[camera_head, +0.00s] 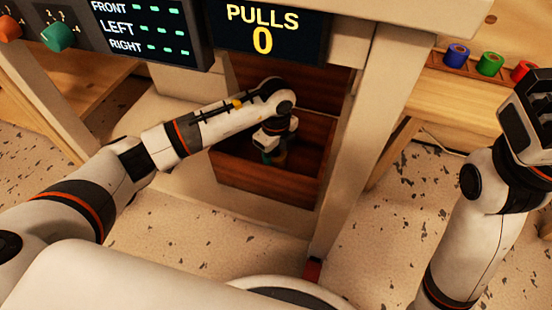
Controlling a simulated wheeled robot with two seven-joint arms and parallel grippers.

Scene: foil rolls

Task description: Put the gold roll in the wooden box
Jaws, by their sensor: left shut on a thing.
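The wooden box (262,184) is dark reddish brown and open on top, standing on a pale ledge under the panel. My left arm reaches in from the left, and my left gripper (272,154) points down inside the box. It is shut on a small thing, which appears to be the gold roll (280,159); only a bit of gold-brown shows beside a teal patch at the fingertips. The roll is mostly hidden by the gripper, and I cannot tell whether it touches the box floor. My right gripper (527,112) is raised at the right edge, partly cut off.
A pale post (372,130) stands just right of the box. Blue, green and red rolls (490,63) sit in a wooden rack at upper right. A dark display (263,30) reads "PULLS 0" above the box. A teal knob (58,37) is at upper left.

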